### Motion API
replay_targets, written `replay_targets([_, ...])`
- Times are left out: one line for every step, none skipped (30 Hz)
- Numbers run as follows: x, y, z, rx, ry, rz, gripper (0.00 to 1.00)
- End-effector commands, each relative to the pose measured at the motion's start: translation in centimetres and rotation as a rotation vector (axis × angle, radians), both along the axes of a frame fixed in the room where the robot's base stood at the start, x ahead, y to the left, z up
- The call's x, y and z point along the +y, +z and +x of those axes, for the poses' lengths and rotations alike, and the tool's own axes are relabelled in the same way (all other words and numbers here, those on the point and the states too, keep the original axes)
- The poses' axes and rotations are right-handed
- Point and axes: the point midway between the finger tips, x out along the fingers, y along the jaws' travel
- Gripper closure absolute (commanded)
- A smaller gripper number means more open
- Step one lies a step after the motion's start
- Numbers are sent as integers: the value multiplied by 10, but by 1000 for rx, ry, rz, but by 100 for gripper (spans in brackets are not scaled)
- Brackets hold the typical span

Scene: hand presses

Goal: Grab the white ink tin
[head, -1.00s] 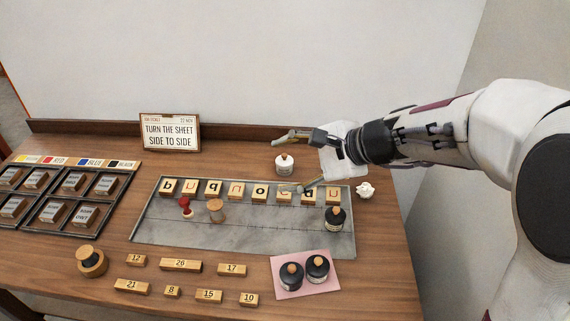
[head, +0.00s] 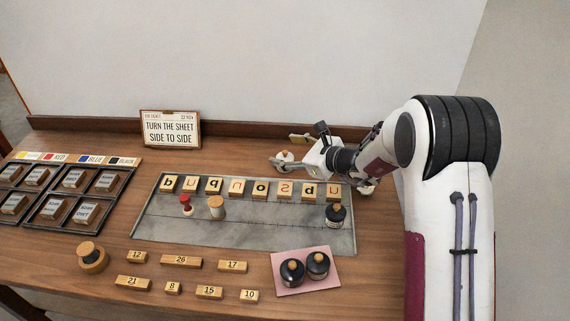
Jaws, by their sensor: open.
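The white ink tin (head: 285,156) stands upright on the wooden table, behind the grey metal tray. It has a round knob on top. My gripper (head: 284,150) is open and low over the table, reaching in from the right. One finger is at the tin's near side and the other is beyond it to the upper right. The near finger hides the lower part of the tin. I cannot tell whether a finger touches it.
The tray (head: 270,236) holds a row of letter blocks (head: 260,187), stamps and a dark tin (head: 335,215). Two dark tins sit on a pink sheet (head: 328,279). A crumpled white lump (head: 367,190) is partly hidden by my arm. A sign (head: 170,130) stands at the back.

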Motion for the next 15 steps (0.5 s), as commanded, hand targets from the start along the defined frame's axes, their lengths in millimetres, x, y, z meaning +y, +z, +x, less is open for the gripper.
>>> replay_targets([-1, -13, 7, 24, -30, 22, 43])
replay_targets([-3, -20, 12, 37, -50, 36, 43])
replay_targets([-4, -28, 17, 53, -76, 54, 43])
replay_targets([-6, -35, 21, 65, -95, 67, 43])
replay_targets([-7, -41, 25, 77, -114, 80, 43])
replay_targets([-9, -50, 30, 93, -140, 96, 43])
replay_targets([-11, -56, 34, 104, -159, 109, 43])
replay_targets([-12, -63, 37, 115, -176, 120, 43])
replay_targets([-14, -71, 41, 129, -199, 135, 43])
replay_targets([-16, -76, 44, 138, -215, 145, 43])
replay_targets([-17, -81, 46, 146, -229, 153, 43])
replay_targets([-19, -87, 49, 157, -247, 165, 43])
replay_targets([-20, -91, 50, 162, -258, 171, 43])
replay_targets([-21, -94, 52, 168, -268, 177, 43])
replay_targets([-22, -98, 53, 174, -278, 183, 43])
